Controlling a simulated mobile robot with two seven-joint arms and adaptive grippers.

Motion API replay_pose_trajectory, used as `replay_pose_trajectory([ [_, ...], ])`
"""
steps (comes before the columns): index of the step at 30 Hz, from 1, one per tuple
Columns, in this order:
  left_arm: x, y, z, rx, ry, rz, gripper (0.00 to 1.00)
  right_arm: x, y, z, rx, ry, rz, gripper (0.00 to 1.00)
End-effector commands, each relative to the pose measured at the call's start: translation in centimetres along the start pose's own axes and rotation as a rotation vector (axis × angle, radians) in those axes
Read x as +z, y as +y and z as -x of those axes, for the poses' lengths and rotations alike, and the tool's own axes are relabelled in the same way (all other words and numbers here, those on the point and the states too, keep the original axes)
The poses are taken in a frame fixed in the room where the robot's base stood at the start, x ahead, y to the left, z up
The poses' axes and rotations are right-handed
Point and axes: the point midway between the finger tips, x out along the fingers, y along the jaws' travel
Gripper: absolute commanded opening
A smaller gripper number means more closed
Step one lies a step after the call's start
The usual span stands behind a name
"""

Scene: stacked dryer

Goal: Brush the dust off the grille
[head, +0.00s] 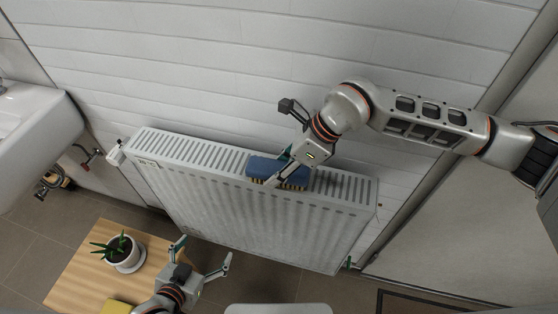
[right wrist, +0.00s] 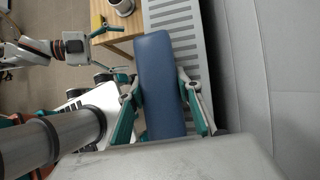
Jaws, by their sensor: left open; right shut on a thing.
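A white radiator with a slotted top grille (head: 200,151) stands against the white panelled wall. It also shows in the right wrist view (right wrist: 183,22). My right gripper (head: 278,174) is shut on a blue brush (head: 262,167) with yellowish bristles, which sits at the grille's top, right of the middle. In the right wrist view the blue brush (right wrist: 160,85) lies between the two fingers. Greyish dust shows along the grille right of the brush; whether the bristles touch the slots I cannot tell. My left gripper (head: 203,256) is open and empty in front of the radiator, low down.
A wooden table (head: 75,275) at the lower left holds a potted plant (head: 124,252) and a yellow object (head: 117,306). A white sink (head: 35,135) is at the left. A door (head: 470,230) is at the right.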

Motion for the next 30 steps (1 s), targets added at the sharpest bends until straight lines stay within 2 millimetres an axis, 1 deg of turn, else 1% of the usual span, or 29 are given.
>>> replay_pose_trajectory([
  [1, -0.2, 0.0, 0.1, 0.000, 0.001, 0.000, 0.87, -0.5, 0.8, -0.3, 0.011, 0.011, -0.005, 0.03],
  [4, -0.4, -0.1, 0.2, 0.000, 0.002, 0.000, 0.87, -0.6, 1.3, -0.5, 0.012, 0.013, -0.007, 0.03],
  [16, -0.4, -0.1, 0.2, 0.000, 0.002, -0.001, 0.87, -0.8, 1.7, -0.7, 0.019, 0.018, -0.011, 0.03],
  [20, -1.0, -0.2, 0.5, -0.001, 0.005, -0.001, 0.87, -0.4, 1.7, 0.0, 0.018, 0.017, -0.010, 0.03],
  [30, -2.8, -0.5, 1.4, -0.004, 0.013, -0.003, 0.87, 1.7, 1.8, 3.0, 0.010, 0.010, -0.004, 0.03],
])
